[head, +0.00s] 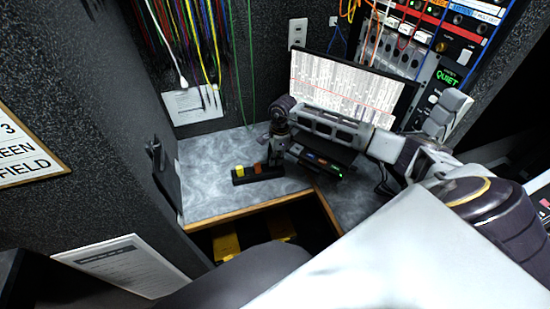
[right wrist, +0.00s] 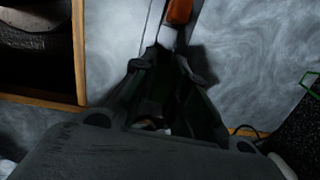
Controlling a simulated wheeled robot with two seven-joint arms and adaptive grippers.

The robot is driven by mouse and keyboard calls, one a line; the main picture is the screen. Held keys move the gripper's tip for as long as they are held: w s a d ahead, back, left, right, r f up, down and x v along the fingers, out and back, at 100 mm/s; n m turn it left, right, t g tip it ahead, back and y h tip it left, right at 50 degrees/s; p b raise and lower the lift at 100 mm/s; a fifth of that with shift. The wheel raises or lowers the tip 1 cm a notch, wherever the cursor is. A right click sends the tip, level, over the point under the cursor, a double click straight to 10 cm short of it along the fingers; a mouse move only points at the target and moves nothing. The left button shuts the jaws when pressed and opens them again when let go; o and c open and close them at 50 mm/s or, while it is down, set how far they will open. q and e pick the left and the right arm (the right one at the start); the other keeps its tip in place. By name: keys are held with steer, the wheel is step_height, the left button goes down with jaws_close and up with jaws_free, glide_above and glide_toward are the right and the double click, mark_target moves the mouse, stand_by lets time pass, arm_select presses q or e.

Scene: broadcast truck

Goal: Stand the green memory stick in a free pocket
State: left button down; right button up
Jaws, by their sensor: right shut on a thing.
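A low black rack (head: 268,176) stands on the grey desk. A yellow stick (head: 239,170) and an orange stick (head: 258,168) stand in it towards its left. My right gripper (head: 278,152) points down at the rack's right end. In the right wrist view the fingers (right wrist: 168,58) are shut with dark green between them, which looks like the green memory stick in shadow; most of it is hidden. An orange stick (right wrist: 180,11) shows just beyond the fingertips. I cannot tell whether the held stick is inside a pocket. My left gripper is not in view.
A dark device with small coloured lights (head: 320,164) lies on the desk right of the gripper. A monitor (head: 345,90) stands behind my arm. The desk's wooden edge (head: 250,205) borders a dark opening in front. The desk left of the rack (head: 205,180) is clear.

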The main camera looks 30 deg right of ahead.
steer(key=shift+f+b, duration=1.15)
steer(key=shift+f, duration=0.3)
stand_by(0.5)
steer(key=o, duration=0.9)
steer(key=shift+c, duration=0.2)
step_height(320, 180, up, 12)
steer(key=d, duration=0.1)
steer(key=shift+s+d, duration=0.2)
steer(key=shift+s, duration=0.05)
stand_by(0.8)
